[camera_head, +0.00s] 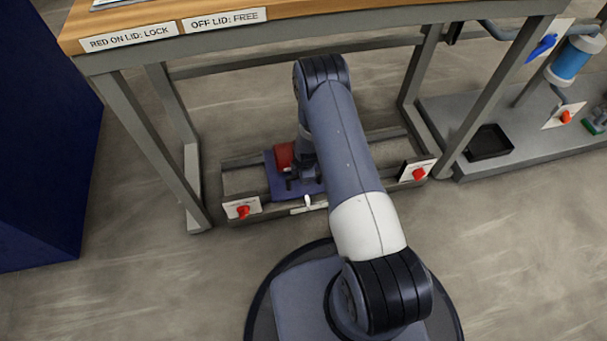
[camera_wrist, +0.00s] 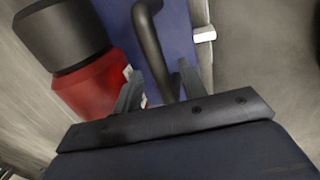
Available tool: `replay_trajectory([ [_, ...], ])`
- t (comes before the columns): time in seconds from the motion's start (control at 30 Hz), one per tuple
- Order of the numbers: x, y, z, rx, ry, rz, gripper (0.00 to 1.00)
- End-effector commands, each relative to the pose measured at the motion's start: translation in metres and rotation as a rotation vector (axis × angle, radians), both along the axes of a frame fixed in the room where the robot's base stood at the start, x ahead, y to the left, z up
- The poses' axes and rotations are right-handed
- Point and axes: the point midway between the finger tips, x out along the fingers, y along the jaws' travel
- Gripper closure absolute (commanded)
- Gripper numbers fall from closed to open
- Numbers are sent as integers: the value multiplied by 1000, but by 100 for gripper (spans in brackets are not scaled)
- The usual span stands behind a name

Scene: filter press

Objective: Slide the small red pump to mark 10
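The small red pump (camera_head: 284,156) sits on a blue base plate (camera_head: 283,193) on the low rail frame under the table. In the wrist view the red pump body (camera_wrist: 92,86) with its dark end is at upper left, beside the blue plate (camera_wrist: 180,28). A black curved handle (camera_wrist: 153,45) rises from the plate. My gripper (camera_wrist: 160,82) has its two fingers apart, with the handle between them; I see a gap, and no clear contact. In the head view my gripper (camera_head: 304,180) is over the plate, partly hidden by my arm. Scale marks are not readable.
Red knobs on white plates stand at the rail's left end (camera_head: 242,211) and right end (camera_head: 419,174). A white pointer (camera_head: 308,201) is at the plate's front edge. Table legs (camera_head: 150,150) flank the rail. Floor in front is clear.

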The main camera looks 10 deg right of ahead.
Motion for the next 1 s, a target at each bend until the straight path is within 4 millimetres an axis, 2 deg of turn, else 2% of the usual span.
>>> replay_trajectory([
  [0.2, 0, 0, 0, 0, 0, 0, 60],
  [0.7, 0, 0, 0, 0, 0, 0, 100],
  [1.0, 0, 0, 0, 0, 1, 0, 100],
])
